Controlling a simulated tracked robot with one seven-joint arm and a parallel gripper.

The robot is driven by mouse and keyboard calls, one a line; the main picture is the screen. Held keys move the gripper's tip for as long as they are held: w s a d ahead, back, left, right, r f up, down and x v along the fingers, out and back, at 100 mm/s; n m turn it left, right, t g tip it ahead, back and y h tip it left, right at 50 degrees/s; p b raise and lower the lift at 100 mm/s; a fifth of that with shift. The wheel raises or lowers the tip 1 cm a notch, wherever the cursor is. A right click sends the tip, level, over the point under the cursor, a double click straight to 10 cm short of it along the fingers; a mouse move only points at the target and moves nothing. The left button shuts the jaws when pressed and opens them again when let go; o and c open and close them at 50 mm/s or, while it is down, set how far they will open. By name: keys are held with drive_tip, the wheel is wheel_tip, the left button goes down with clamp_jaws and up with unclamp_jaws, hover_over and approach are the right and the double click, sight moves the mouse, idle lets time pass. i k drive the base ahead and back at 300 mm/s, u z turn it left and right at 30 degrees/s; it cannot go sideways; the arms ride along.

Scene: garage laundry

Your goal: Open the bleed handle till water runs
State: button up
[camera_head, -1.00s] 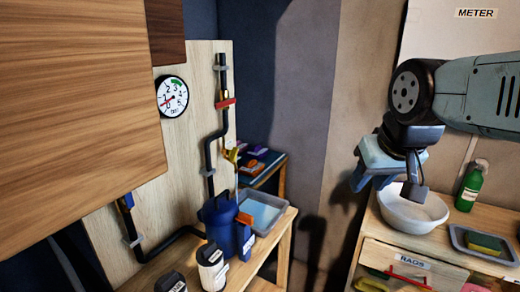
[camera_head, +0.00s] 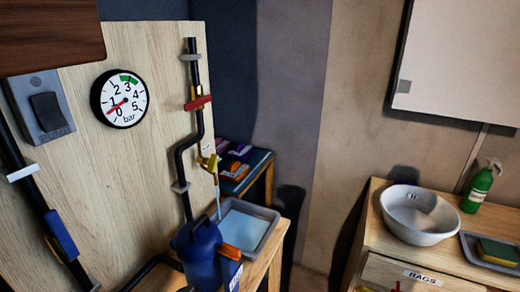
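A small yellow handle (camera_head: 208,162) sits on a brass tap low on the black vertical pipe (camera_head: 187,165). A thin pale streak, which looks like running water (camera_head: 218,201), drops from the tap's spout towards a grey tray (camera_head: 262,211) with pale blue water in it. A red handle (camera_head: 197,103) lies crosswise higher on the same pipe. The round gauge (camera_head: 119,98) has its red needle between 0 and 1, with a green band near 3. My gripper is out of view.
A blue handle (camera_head: 60,234) is on the left pipe, below a grey switch box (camera_head: 40,107). At right, a white bowl (camera_head: 418,222) and a green bottle (camera_head: 478,187) stand on a wooden cabinet.

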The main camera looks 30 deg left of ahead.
sight(211, 164)
drive_tip(key=u, duration=0.2)
drive_tip(key=i, duration=0.1)
drive_tip(key=u, duration=2.25)
drive_tip(key=k, duration=0.15)
drive_tip(key=z, duration=0.6)
